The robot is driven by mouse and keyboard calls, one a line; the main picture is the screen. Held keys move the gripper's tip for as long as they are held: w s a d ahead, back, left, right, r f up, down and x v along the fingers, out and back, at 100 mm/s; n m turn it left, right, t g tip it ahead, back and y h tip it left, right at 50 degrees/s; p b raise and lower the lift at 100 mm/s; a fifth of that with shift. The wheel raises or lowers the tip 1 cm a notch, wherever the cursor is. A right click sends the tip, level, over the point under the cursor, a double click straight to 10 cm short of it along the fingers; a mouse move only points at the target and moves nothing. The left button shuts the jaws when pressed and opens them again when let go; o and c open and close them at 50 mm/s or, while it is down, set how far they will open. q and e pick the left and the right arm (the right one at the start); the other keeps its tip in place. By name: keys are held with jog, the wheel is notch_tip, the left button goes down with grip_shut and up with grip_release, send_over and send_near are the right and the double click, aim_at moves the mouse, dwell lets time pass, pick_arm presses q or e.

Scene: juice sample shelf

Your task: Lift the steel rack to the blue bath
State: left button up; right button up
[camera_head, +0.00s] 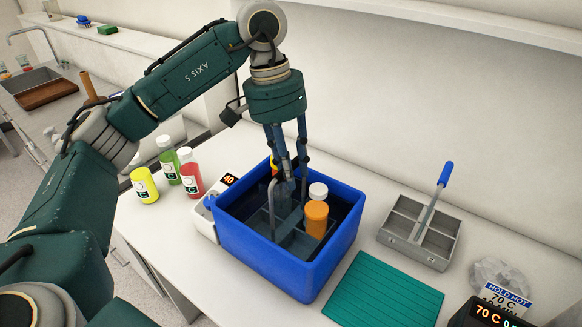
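The blue bath (262,258) stands on the white counter in the middle of the view. A second grey divided rack (412,249) with a blue-ended upright handle (443,178) stands empty on the counter, right of the bath. My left gripper (290,178) points down into the bath's back part, beside the bottles. Its fingertips overlap dark parts there, so whether it holds anything is unclear. My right gripper is out of view.
Yellow (144,187), green and red (190,179) bottles stand left of the bath. A white unit showing 40 (228,180) adjoins the bath. A green mat (384,294) lies at front right, near a "HOLD HOT" sign (507,297) and a 70 C display (489,314).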

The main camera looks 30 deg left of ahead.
pick_arm(q)
jog(key=shift+o, duration=1.1)
jog(key=shift+f, duration=0.1)
notch_tip(320, 180, up, 12)
jog(key=a, duration=0.2)
jog(key=shift+a, duration=0.15)
jog(key=shift+s, duration=0.1)
